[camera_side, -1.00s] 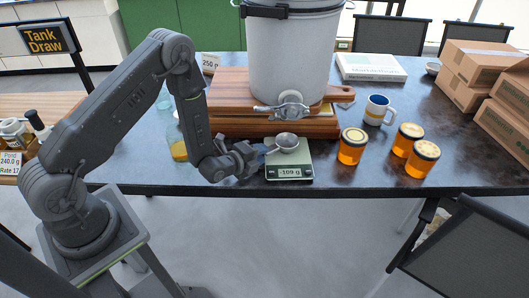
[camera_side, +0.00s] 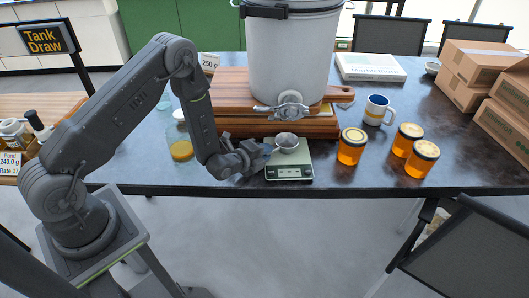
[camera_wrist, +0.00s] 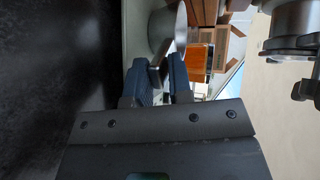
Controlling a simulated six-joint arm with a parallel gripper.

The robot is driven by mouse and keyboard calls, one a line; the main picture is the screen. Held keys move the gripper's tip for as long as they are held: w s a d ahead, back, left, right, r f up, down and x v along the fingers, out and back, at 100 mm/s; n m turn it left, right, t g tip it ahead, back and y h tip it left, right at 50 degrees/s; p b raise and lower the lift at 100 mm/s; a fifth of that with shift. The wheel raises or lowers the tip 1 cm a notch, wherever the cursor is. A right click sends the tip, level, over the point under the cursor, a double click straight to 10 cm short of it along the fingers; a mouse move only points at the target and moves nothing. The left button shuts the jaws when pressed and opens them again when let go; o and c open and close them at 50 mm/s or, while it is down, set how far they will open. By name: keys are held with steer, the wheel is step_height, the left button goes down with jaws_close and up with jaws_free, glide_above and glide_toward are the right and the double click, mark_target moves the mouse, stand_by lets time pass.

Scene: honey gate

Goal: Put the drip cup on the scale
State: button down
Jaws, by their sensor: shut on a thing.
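The drip cup (camera_side: 287,141) is a small silver metal cup with a handle. It is upright over the back part of the scale (camera_side: 290,173), a flat pale-topped scale with a front display. I cannot tell whether the cup's base touches the scale. My gripper (camera_side: 266,151) is at the cup's left side. In the wrist view, the blue fingers of my gripper (camera_wrist: 158,80) are shut on the cup's handle, and part of the drip cup (camera_wrist: 160,28) shows just beyond them.
A large white honey tank (camera_side: 293,55) with a metal tap stands on wooden boards (camera_side: 225,125) directly behind the scale. Several orange honey jars (camera_side: 351,148) and a mug (camera_side: 378,109) stand to the right. A glass jar (camera_side: 179,140) stands left, behind my arm.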

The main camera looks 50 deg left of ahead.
steer(key=shift+s+d+f, duration=0.15)
steer(key=shift+s+d, duration=0.35)
steer(key=shift+d, duration=0.05)
steer(key=c, duration=1)
jaws_free()
steer(key=shift+o, duration=0.2)
steer(key=v, duration=1.4)
steer(key=shift+w, duration=0.1)
